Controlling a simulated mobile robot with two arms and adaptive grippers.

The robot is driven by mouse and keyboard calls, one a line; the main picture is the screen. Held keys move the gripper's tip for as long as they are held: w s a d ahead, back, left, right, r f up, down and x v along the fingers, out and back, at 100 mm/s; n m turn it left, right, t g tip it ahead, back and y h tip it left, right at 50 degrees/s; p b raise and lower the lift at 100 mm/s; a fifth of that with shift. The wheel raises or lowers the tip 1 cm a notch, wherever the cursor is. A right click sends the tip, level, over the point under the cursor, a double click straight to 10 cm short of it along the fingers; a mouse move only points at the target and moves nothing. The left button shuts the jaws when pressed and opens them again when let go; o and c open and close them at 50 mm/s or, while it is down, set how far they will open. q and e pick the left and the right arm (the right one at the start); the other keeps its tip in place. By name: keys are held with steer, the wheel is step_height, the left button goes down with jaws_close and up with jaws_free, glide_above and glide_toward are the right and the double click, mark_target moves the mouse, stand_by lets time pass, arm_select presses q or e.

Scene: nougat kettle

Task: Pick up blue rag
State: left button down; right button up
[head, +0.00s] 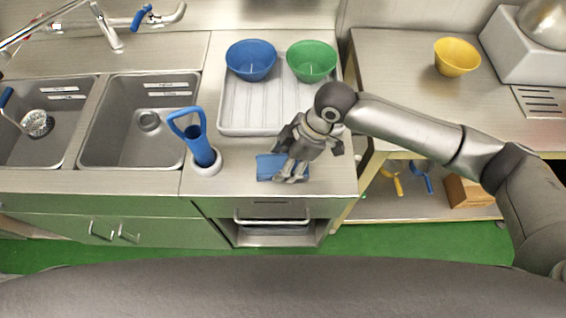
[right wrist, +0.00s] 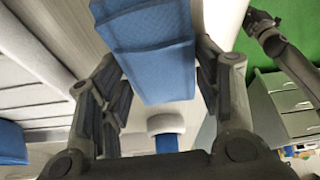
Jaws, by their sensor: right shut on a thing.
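The blue rag (head: 268,167) is a flat folded cloth at the front of the steel counter, below the white tray. My right gripper (head: 290,174) reaches down over its right part and is shut on it. In the right wrist view the rag (right wrist: 155,50) shows as blue folded layers between the two fingers (right wrist: 158,80). Whether the rag touches the counter is hard to tell. My left gripper is outside the head view; a dark arm end (right wrist: 264,24) at the right wrist view's upper right appears to be it, too small to read.
A blue bowl (head: 250,61) and a green bowl (head: 312,62) stand on the ribbed white tray (head: 260,116). A blue-handled tool stands in a white holder (head: 206,164) left of the rag. Two sinks (head: 143,125) lie farther left. A yellow bowl (head: 457,58) is on the right table.

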steer(key=shift+r, duration=0.1)
steer(key=shift+r+b, duration=0.4)
steer(key=shift+r, duration=0.15)
steer(key=s+a+r+b, duration=0.3)
steer(key=s+r, duration=0.8)
steer(key=s, duration=0.2)
steer(key=shift+s+a+r, duration=0.25)
steer(key=shift+a+r, duration=0.05)
steer(key=shift+r, duration=0.1)
